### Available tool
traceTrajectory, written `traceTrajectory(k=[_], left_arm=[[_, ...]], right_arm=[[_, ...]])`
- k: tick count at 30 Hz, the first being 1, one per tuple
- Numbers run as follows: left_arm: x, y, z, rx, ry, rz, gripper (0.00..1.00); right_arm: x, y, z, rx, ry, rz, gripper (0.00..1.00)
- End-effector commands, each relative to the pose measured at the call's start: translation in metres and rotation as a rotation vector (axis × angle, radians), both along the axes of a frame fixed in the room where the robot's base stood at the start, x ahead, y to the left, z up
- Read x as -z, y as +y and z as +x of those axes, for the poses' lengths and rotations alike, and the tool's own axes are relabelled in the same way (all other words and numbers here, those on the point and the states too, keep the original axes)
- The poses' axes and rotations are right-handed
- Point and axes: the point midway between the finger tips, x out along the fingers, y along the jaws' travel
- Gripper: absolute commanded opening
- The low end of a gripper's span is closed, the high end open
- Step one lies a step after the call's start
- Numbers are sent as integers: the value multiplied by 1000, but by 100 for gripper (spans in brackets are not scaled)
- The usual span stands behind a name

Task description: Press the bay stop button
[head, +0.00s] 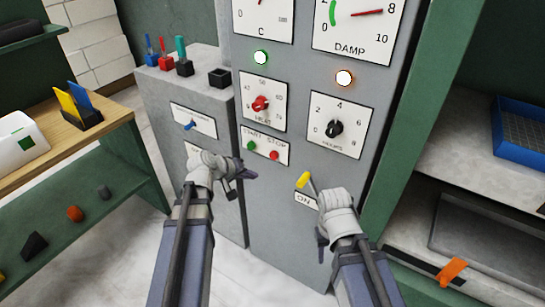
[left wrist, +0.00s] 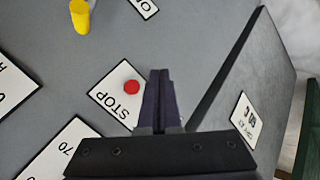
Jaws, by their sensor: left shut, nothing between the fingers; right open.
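The red stop button (head: 274,155) sits on a white START/STOP plate on the grey cabinet, right of the green start button (head: 251,146). My left gripper (head: 250,175) is shut and empty, just below the plate. In the left wrist view the red stop button (left wrist: 132,87) shows clear beside the closed fingertips (left wrist: 160,72). Whether the fingers touch the panel I cannot tell. My right gripper (head: 322,240) is open, low in front of the cabinet below the yellow lever; its fingers are mostly hidden.
A yellow lever (head: 304,181) stands above an ON plate, right of the buttons. A red knob (head: 260,103) and a black knob (head: 335,128) sit above. A lower grey cabinet (head: 205,95) with colored handles stands left. Green shelving flanks both sides.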

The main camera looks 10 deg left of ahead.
Motion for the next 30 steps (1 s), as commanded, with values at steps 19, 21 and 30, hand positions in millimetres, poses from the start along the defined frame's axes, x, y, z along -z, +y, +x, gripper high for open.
traceTrajectory(k=[19, 21, 30], left_arm=[[0, -25, 72, 1, -1, 1, 0], [0, -26, 75, 1, -1, 1, 0], [0, -28, 78, 1, 0, 1, 0]], right_arm=[[0, 0, 0, 0, 0, 0, 50], [0, 0, 0, 0, 0, 0, 50], [0, 0, 0, 0, 0, 0, 50]])
